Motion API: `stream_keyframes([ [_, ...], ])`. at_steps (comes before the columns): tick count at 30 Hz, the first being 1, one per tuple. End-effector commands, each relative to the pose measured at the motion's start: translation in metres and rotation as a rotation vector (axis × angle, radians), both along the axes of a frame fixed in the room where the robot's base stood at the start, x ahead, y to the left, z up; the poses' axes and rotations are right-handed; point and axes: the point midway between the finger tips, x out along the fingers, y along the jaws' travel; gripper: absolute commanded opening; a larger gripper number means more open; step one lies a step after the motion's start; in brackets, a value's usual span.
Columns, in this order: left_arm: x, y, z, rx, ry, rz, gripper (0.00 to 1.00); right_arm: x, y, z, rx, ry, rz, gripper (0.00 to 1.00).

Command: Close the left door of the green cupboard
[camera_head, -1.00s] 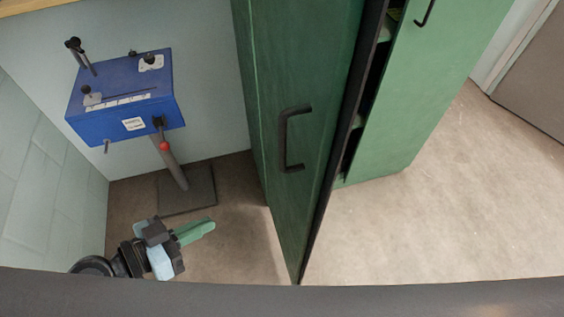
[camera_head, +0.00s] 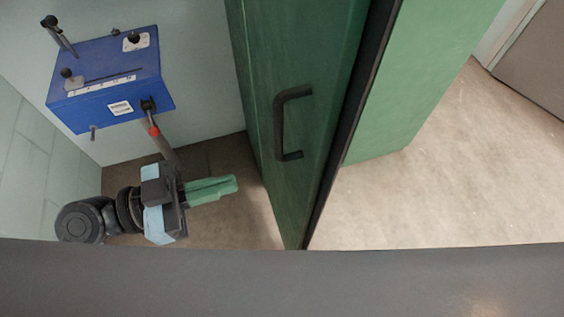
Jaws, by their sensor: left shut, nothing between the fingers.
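The left door (camera_head: 262,120) of the green cupboard stands swung open toward me, its outer face with a dark handle (camera_head: 282,124) turned to the left. The green cupboard (camera_head: 425,90) itself shows behind and to the right of the door's dark edge; its opening is hidden by the door. My left gripper (camera_head: 235,184), with green fingers, is shut and empty. It is left of the door and below the handle in the picture, pointing right toward the door's outer face with a gap between. My right gripper is not in view.
A grey bar (camera_head: 300,280) crosses the bottom of the view. The floor right of the door (camera_head: 480,170) is clear.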

Motion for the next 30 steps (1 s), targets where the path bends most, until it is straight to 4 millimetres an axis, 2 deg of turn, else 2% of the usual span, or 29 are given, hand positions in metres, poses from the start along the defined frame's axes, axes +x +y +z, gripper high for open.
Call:
stream_keyframes([
  [1, 0.003, -0.010, 0.007, -0.005, -0.007, -0.001, 0.00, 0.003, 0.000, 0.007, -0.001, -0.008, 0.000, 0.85],
  [9, 0.019, -0.058, 0.006, -0.004, -0.007, -0.001, 0.00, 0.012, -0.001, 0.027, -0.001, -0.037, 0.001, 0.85],
  [15, 0.027, -0.083, 0.004, -0.001, -0.003, 0.000, 0.00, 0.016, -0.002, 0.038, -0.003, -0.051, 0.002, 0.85],
  [21, 0.031, -0.095, 0.002, 0.000, -0.001, 0.000, 0.00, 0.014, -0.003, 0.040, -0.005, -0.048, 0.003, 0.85],
  [30, 0.031, -0.096, 0.000, 0.002, 0.001, 0.000, 0.00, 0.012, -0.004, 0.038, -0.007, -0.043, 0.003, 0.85],
])
